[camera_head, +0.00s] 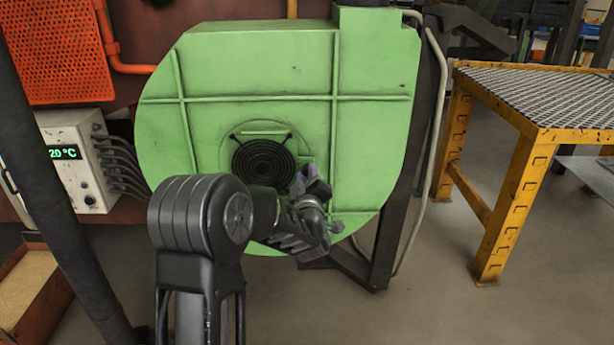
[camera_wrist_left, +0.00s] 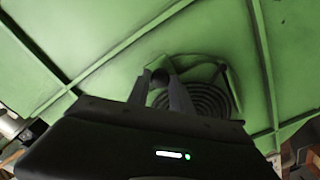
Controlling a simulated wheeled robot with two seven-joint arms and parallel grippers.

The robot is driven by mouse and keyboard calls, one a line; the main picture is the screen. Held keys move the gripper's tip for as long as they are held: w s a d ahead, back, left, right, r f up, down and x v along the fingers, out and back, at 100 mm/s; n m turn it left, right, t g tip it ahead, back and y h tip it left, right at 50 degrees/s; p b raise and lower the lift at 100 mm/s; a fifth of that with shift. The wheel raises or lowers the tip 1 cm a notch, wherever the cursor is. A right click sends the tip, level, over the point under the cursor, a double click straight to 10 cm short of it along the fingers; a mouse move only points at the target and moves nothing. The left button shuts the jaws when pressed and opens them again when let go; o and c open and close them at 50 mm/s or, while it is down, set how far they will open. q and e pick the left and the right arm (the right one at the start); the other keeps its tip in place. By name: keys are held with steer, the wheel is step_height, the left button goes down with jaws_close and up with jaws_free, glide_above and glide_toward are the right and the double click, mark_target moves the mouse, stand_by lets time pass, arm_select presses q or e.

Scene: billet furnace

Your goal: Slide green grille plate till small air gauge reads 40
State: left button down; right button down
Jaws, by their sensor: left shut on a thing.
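The big green blower housing (camera_head: 300,70) fills the middle of the head view. A round black ringed grille (camera_head: 262,165) sits in its face, with a green plate (camera_head: 258,127) around its edge. My left gripper (camera_head: 312,182) is at the right side of the grille. The fingers and housing hide part of the grille. I cannot make out a small air gauge in either view. My right gripper is out of view.
A grey control box (camera_head: 75,160) with a green display ending in 20 °C stands at the left. An orange perforated panel (camera_head: 55,50) is above it. A yellow mesh-topped table (camera_head: 540,95) stands at the right. Open floor (camera_head: 430,300) lies between the housing and the table.

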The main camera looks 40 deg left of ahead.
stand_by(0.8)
arm_select(q)
steer(key=w+d, duration=0.5)
steer(key=d, duration=0.2)
steer(key=shift+w, duration=0.25)
steer(key=shift+d, duration=0.1)
steer(key=c, duration=1.1)
jaws_free()
steer(key=shift+c, duration=0.2)
steer(key=shift+s+d, duration=0.1)
steer(key=p+v, duration=0.1)
steer(key=v, duration=0.6)
steer(key=shift+s+d, duration=0.2)
steer(key=shift+s, duration=0.05)
